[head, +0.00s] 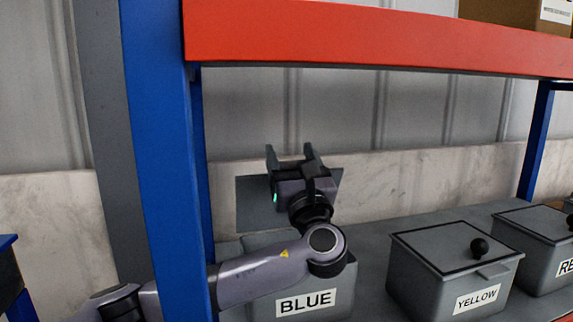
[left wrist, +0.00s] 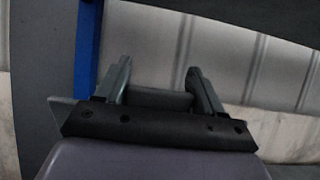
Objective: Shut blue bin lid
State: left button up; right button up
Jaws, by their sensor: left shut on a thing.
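The bin labelled BLUE (head: 318,285) is a grey box on the shelf, partly hidden behind my left arm. Its grey lid (head: 252,205) stands raised, upright at the back of the bin, so the bin is open. My left gripper (head: 290,157) is in front of the lid's upper part and covers some of it. In the left wrist view the two fingers (left wrist: 160,72) stand apart, with the lid (left wrist: 158,99) showing across behind them. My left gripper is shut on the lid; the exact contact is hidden. My right gripper is not in view.
The YELLOW bin (head: 436,290) and the RED bin (head: 540,265) stand to the right, lids shut with black knobs. A blue post (head: 160,130) crosses in front of my arm. An orange beam (head: 380,38) runs above. A cardboard box (head: 510,12) sits on top.

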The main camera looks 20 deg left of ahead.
pick_arm(q)
jog(key=shift+s+d+f+t+y+b, duration=0.35)
jog(key=shift+s+d+t+b, duration=0.2)
jog(key=shift+s+b, duration=0.25)
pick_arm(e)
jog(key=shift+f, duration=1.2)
pick_arm(q)
jog(key=shift+d, duration=0.1)
jog(key=o, duration=1.4)
jog(key=shift+o, duration=0.2)
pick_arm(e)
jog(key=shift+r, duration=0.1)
